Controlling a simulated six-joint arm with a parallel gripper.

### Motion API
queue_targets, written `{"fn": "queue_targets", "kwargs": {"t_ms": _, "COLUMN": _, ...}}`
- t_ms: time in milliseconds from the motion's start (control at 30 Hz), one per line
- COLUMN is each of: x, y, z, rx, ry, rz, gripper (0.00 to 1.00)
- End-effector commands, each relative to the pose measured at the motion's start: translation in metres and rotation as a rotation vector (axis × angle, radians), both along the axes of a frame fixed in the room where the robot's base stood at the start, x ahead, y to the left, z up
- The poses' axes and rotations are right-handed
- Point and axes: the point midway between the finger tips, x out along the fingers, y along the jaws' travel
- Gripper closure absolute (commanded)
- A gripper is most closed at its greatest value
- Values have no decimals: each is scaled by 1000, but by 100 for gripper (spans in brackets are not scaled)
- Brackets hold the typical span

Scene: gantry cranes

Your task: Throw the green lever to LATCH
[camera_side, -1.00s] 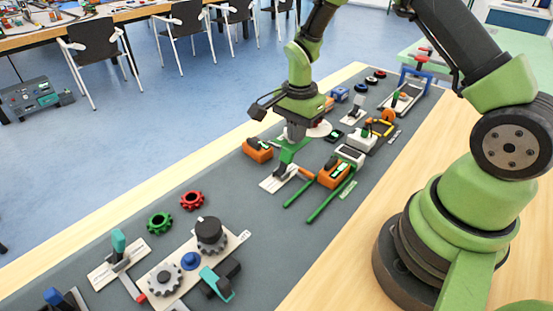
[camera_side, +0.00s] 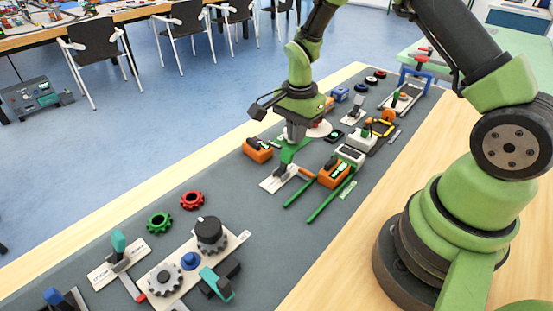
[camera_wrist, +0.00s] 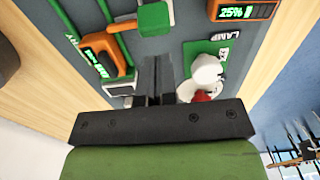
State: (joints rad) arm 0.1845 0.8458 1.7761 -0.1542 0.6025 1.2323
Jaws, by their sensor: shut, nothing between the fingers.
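The green lever (camera_side: 290,152) stands on a small pale base plate (camera_side: 272,184) in the middle of the mat in the side view. Its squared green head (camera_wrist: 155,18) shows at the top of the wrist view. My gripper (camera_side: 295,134) is directly above or against the lever's upper part; I cannot tell whether they touch. In the wrist view, my gripper (camera_wrist: 156,72) has its fingers together and empty, just short of the lever head. The lever's LATCH marking cannot be read, and my gripper partly hides the lever in the side view.
An orange box (camera_side: 257,151) stands left of the lever and another orange box (camera_side: 331,177) right of it, near green rails (camera_side: 326,204). A white bulb (camera_wrist: 208,70) stands close beside my fingers. A teal lever (camera_side: 119,241) and gears (camera_side: 165,279) are at front left.

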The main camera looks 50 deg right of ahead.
Motion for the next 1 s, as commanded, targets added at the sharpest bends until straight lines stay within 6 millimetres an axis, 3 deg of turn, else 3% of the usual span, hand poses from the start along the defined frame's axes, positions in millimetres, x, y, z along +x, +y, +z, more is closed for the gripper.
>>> {"fn": "queue_targets", "kwargs": {"t_ms": 467, "x": 0, "y": 0, "z": -1, "rx": 0, "ry": 0, "rz": 0, "gripper": 100}}
{"fn": "queue_targets", "kwargs": {"t_ms": 1000, "x": 0, "y": 0, "z": -26, "rx": 0, "ry": 1, "rz": 0, "gripper": 100}}
